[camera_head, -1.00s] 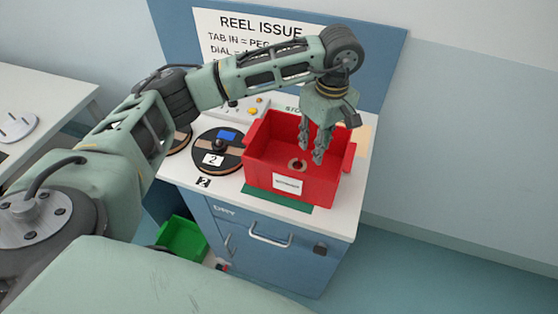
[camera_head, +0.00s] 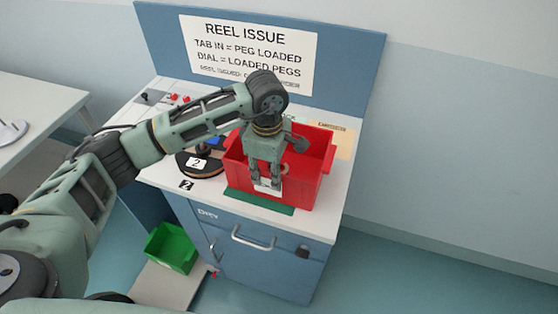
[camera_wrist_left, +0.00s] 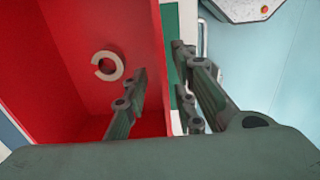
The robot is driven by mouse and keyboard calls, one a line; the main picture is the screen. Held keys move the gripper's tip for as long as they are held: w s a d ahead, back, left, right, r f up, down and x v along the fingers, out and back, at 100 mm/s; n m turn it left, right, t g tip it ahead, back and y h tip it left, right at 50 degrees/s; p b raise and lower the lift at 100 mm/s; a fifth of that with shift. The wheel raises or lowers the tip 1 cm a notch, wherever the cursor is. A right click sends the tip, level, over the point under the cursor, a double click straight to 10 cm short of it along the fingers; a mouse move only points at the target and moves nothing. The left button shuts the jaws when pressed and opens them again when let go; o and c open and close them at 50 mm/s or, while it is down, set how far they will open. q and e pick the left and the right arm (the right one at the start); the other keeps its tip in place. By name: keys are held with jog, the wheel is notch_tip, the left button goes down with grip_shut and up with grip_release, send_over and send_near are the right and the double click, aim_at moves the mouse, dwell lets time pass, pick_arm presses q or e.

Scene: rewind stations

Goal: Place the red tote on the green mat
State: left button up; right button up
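The red tote (camera_head: 311,186) stands upright on the counter. A strip of the green mat (camera_head: 262,201) shows along its front edge; whether more mat lies under the tote is hidden. My left gripper (camera_head: 267,186) points down at the tote's front wall and partly covers its white label. In the left wrist view the left gripper (camera_wrist_left: 160,75) is open, with one finger inside the tote (camera_wrist_left: 75,60) and the other outside the front wall. Gaps show beside the wall. The mat (camera_wrist_left: 169,45) shows outside that wall. My right gripper is out of view.
A grey C-shaped ring (camera_wrist_left: 108,66) lies inside the tote. A dark reel stand (camera_head: 206,167) marked 2 stands left of the tote. A blue sign board (camera_head: 350,60) rises behind. A green bin (camera_head: 171,248) sits low, left of the blue cabinet (camera_head: 262,262).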

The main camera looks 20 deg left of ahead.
aim_at(269, 197)
pick_arm(q)
jog(key=f, duration=0.1)
jog(key=f+p, duration=0.1)
jog(key=f, duration=0.1)
jog(key=shift+s+a+f, duration=0.2)
jog(key=shift+f, duration=0.4)
jog(key=shift+c, duration=0.4)
grip_shut()
jog(key=shift+w+r, duration=0.1)
jog(key=shift+r, duration=0.05)
